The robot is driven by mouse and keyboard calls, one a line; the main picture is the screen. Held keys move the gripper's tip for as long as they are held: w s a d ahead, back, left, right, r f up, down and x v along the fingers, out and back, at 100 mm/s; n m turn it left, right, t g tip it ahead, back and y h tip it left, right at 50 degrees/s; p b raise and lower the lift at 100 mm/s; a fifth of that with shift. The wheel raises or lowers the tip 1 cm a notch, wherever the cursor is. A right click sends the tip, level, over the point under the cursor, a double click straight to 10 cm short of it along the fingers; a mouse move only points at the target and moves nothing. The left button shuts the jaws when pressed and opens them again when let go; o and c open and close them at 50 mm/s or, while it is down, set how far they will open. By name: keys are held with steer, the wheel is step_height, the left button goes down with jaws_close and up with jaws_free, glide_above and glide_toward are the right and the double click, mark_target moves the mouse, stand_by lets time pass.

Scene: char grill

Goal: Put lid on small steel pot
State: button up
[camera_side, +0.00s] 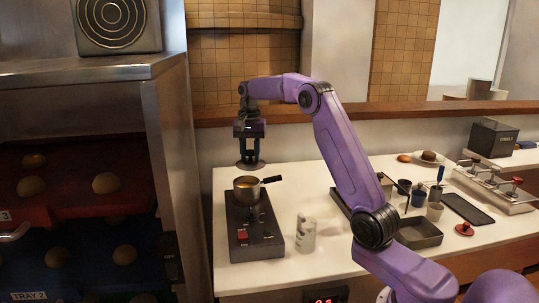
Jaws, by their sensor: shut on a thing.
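The small steel pot (246,188) stands on the dark burner unit, with its black handle pointing right. Its top looks uncovered and shows orange-brown contents. My gripper (250,158) is straight above the pot, pointing down. It is shut on the lid (250,166), a flat dark disc held roughly level a little above the pot's rim, with a visible gap. The lid's knob is hidden between the fingers.
The burner unit (262,244) has a red switch on its front. A white bottle (306,234) stands to its right. Metal trays (420,236), small cups and a red-knobbed press (492,186) fill the right counter. A steel shelf (110,70) stands at left.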

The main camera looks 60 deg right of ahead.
mark_target(246, 169)
steer(key=shift+w+a+f, duration=0.15)
steer(key=shift+w+a, duration=0.3)
steer(key=shift+w, duration=0.2)
steer(key=shift+f, duration=2.75)
steer(key=o, duration=1.1)
step_height(246, 169, up, 11)
steer(key=shift+f, duration=0.1)
steer(key=shift+r, duration=0.6)
